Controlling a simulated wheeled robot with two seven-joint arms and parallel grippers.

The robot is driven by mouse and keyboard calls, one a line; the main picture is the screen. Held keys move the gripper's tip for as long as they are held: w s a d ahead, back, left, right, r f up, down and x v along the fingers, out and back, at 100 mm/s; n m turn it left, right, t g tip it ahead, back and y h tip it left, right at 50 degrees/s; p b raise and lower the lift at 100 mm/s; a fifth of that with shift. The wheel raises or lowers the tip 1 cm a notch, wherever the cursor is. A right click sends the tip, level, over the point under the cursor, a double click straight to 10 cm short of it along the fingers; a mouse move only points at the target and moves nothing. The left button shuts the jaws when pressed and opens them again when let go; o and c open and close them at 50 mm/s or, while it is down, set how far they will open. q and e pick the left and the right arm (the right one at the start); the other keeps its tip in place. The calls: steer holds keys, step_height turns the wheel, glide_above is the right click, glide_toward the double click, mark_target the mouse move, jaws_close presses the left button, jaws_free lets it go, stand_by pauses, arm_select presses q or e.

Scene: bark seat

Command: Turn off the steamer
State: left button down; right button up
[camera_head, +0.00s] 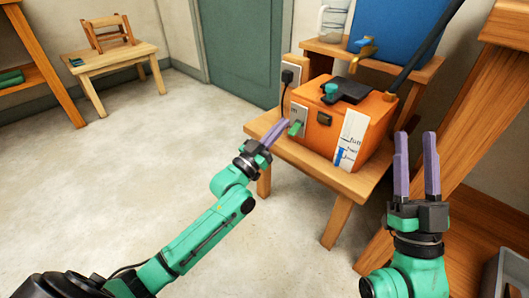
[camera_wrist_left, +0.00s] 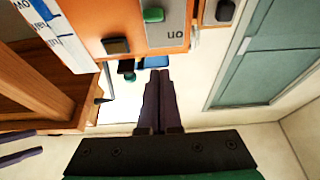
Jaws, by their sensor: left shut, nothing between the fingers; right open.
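The steamer is an orange box (camera_head: 338,118) on a small wooden table. A grey switch plate (camera_head: 303,113) is on its front left side, with a green switch (camera_head: 296,128); the green switch also shows in the left wrist view (camera_wrist_left: 153,15). Letters reading "on" upside down sit on the plate there. My left gripper (camera_head: 282,126) is shut and empty, its fingertips close to the switch in the head view. In the left wrist view the fingertips (camera_wrist_left: 160,72) show below the plate, with a gap in the picture. My right gripper (camera_head: 416,135) is open and empty, right of the steamer.
The wooden table (camera_head: 347,187) has a bare front edge. A black hose (camera_head: 425,50) rises behind the steamer, and a black plug (camera_head: 287,77) with a cord hangs at its left. A wooden workbench (camera_head: 465,125) stands at the right. The floor at left is clear.

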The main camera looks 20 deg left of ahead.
arm_select(q)
steer(key=s+a+f+p, duration=0.1)
steer(key=s+a+f, duration=0.1)
steer(key=s+f, duration=0.3)
steer(key=shift+f, duration=0.55)
arm_select(e)
step_height(320, 180, down, 12)
steer(key=w+a+m+g+h, duration=0.1)
steer(key=g+h, duration=0.1)
steer(key=g, duration=0.1)
steer(key=shift+w+a+f+g, duration=0.15)
steer(key=shift+w+a+g, duration=0.15)
steer(key=shift+a+g, duration=0.1)
arm_select(q)
steer(key=shift+s, duration=0.15)
